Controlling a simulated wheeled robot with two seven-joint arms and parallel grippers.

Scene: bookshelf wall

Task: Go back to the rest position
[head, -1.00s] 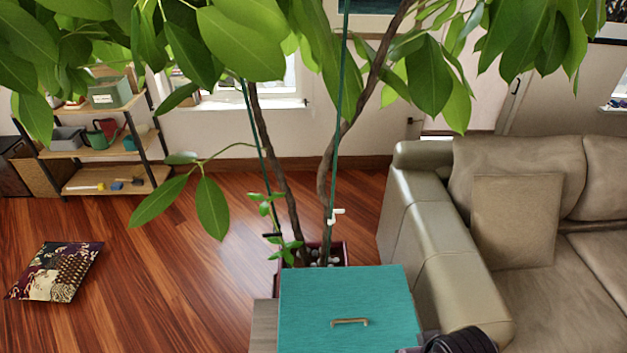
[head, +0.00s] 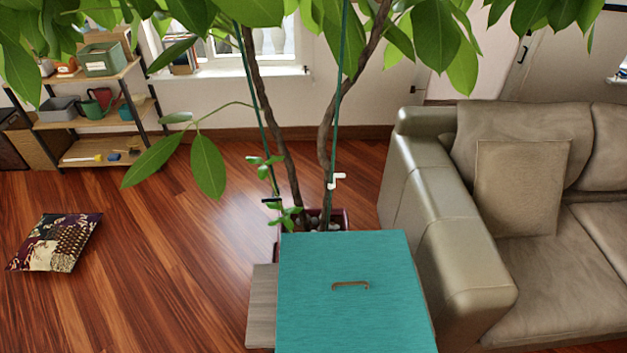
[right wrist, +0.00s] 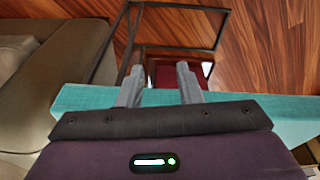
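My right gripper (right wrist: 160,88) shows in the right wrist view. Its two grey fingers are apart with nothing between them, near the edge of a teal surface (right wrist: 75,100). Neither of my grippers shows in the head view now. The teal box (head: 345,300) with a small brass handle (head: 350,286) stands at the bottom centre of the head view.
A beige sofa (head: 448,225) stands right of the teal box. A potted plant (head: 330,150) is behind the box, its leaves across the top. A shelf (head: 95,120) and a patterned cushion (head: 55,242) are at the left. Wooden floor (head: 170,260) is clear between.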

